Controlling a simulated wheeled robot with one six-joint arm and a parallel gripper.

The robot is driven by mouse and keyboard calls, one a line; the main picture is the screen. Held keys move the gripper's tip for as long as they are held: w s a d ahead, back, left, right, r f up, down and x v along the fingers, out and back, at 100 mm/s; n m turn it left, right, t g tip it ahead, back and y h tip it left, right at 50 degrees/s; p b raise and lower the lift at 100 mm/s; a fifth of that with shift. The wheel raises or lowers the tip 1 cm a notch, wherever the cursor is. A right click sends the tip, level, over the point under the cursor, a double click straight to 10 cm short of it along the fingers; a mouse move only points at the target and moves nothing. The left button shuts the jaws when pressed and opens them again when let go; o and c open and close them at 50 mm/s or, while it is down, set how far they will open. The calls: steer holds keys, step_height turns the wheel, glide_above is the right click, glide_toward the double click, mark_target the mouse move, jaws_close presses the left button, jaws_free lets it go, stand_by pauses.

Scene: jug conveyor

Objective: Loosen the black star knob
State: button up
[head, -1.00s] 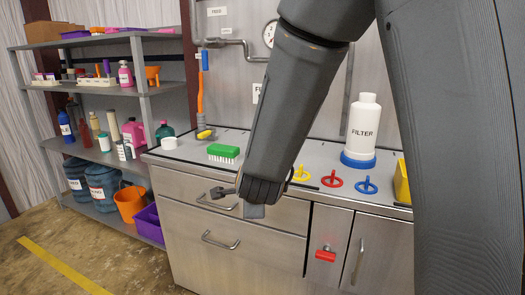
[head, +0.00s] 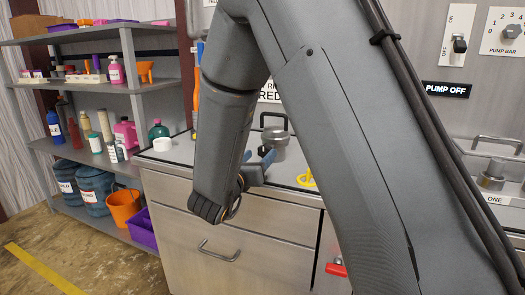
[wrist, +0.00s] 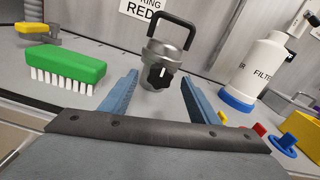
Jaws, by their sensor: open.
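The black star knob (wrist: 160,77) sits on the front of a grey metal canister (wrist: 167,55) with a black loop handle, in the upper middle of the wrist view. The canister also shows in the head view (head: 275,143), behind my gripper; the knob cannot be made out there. My gripper (head: 257,158) is open and empty. In the wrist view its two blue fingers point toward the canister, one to each side of the knob's line, with the knob apart beyond them.
A green brush (wrist: 63,65) lies left of the canister and a white filter bottle (wrist: 257,68) with a blue base stands right. Blue (wrist: 284,141) and red (wrist: 259,129) valve handles are at the right. A panel wall is close behind the canister.

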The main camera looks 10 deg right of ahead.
mark_target(263, 152)
steer(key=shift+p+x, duration=0.3)
steer(key=shift+x, duration=1.9)
steer(key=c, duration=1)
